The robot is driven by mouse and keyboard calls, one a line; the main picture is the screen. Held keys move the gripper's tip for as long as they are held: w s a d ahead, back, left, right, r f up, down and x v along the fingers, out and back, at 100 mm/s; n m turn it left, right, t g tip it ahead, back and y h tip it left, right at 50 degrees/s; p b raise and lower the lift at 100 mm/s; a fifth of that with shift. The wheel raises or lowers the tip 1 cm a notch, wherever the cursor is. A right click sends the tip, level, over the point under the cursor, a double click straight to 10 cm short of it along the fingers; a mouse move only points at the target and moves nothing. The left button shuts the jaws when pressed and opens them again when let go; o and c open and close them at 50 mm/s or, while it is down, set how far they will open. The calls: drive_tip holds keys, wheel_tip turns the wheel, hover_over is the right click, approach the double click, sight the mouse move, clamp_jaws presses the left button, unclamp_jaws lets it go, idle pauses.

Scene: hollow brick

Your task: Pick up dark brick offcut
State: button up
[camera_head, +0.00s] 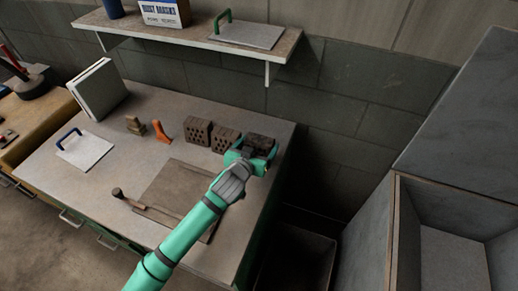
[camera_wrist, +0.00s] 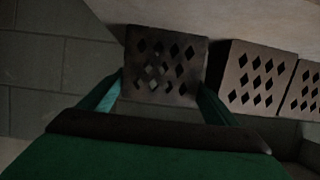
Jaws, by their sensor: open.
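A dark brick offcut (camera_head: 261,141) with diamond-shaped holes is at the right end of a row of bricks near the back right of the grey bench. My green gripper (camera_head: 252,157) is right at it and partly covers it in the head view. In the wrist view the dark offcut (camera_wrist: 165,60) lies ahead, between the two open fingers (camera_wrist: 160,98), one on each side of it. The fingers do not look closed on it. Whether either finger touches it I cannot tell.
Two browner holed bricks, one in the middle (camera_head: 224,137) and one at left (camera_head: 198,131), stand close beside it. A shelf (camera_head: 190,38) hangs above.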

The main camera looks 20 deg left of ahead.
drive_tip(key=shift+w+f, duration=0.1)
drive_tip(key=shift+w, duration=0.2)
drive_tip(key=c, duration=1)
